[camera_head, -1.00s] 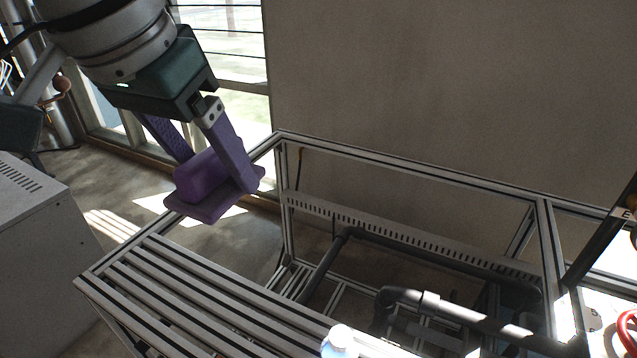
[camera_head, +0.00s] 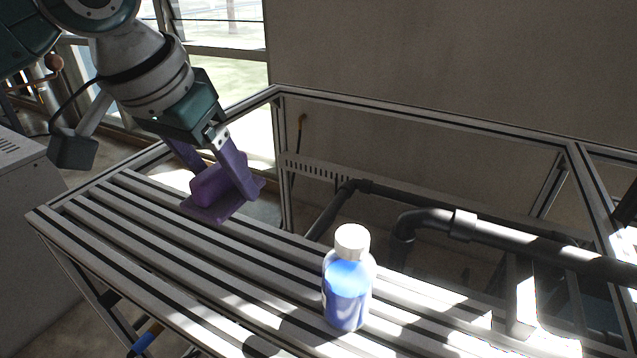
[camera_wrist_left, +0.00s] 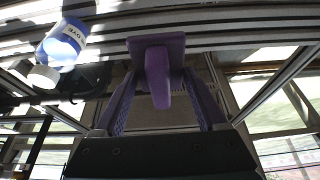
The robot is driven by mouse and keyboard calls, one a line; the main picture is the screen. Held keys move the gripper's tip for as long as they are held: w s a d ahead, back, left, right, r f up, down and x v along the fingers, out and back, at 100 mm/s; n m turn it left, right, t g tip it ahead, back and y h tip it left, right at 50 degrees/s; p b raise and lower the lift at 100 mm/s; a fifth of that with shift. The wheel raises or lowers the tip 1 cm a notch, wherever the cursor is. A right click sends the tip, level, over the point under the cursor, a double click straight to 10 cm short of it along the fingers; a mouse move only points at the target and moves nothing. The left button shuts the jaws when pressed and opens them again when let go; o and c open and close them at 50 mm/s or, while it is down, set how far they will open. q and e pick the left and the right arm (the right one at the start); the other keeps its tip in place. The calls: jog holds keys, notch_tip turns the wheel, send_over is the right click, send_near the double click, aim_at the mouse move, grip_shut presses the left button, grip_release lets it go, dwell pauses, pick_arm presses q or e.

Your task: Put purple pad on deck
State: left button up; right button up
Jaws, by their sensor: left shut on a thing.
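The purple pad (camera_head: 208,206) has a flat plate and a thick raised grip. My left gripper (camera_head: 222,190) is shut on its grip, with the plate facing down. The pad also shows between the fingers in the left wrist view (camera_wrist_left: 158,75). The deck (camera_head: 150,240) is a slatted metal bench top that runs from the left toward the lower right. In the head view the pad appears over the deck's back part; I cannot tell whether it touches the slats. My right gripper is not in view.
A blue bottle with a white cap (camera_head: 347,285) stands upright on the deck, right of the pad. Dark pipes (camera_head: 480,230) and an open metal frame lie behind and to the right. A grey cabinet (camera_head: 25,200) stands at the left. The deck's left slats are clear.

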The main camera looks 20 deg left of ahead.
pick_arm(q)
jog(key=b, duration=0.1)
send_over(247, 258)
jog(key=s, duration=0.1)
jog(key=f, duration=0.8)
jog(key=shift+s+a, duration=0.1)
jog(key=shift+s, duration=0.1)
jog(key=shift+f+b, duration=0.4)
jog(key=shift+f, duration=1.55)
jog(key=shift+f, duration=0.15)
jog(key=o, duration=1.2)
jog(key=shift+o, duration=0.2)
